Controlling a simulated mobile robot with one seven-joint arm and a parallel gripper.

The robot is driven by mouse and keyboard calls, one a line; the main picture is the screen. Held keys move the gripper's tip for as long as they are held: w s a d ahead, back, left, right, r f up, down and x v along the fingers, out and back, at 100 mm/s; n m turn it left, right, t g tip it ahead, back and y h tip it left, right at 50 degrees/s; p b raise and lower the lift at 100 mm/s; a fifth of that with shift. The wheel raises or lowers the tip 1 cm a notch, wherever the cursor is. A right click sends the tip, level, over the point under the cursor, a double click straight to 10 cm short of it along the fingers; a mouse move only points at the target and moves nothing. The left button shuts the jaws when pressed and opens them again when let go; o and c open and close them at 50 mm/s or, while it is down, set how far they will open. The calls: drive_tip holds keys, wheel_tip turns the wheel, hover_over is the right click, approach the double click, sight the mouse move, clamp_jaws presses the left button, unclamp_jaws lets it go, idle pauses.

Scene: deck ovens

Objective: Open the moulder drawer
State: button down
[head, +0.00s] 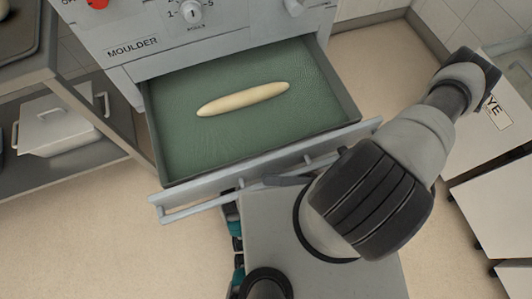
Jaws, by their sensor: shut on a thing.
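The moulder (197,50) is a grey machine at the top of the head view, with a "MOULDER" label and a numbered dial. Its drawer (168,170) is pulled out toward me. It has a green lining, and one long pale dough piece (243,98) lies in it. A bar handle (190,210) runs along the drawer's front. My gripper (308,172) is at the right part of this handle, shut on it.
A metal shelf rack (125,128) with a lidded white container (62,128) stands at the left. A pale bin labelled "YE" (485,125) stands at the right, with its label partly cut off. Open floor (75,240) shows at the lower left.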

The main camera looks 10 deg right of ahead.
drive_tip(key=shift+s+d, duration=0.3)
drive_tip(key=shift+s, duration=0.7)
drive_tip(key=shift+s+d, duration=0.25)
drive_tip(key=shift+s, duration=0.75)
drive_tip(key=c, duration=2.1)
unclamp_jaws()
drive_tip(key=shift+d, duration=0.1)
drive_tip(key=v, duration=1.7)
drive_tip(key=shift+d, duration=0.15)
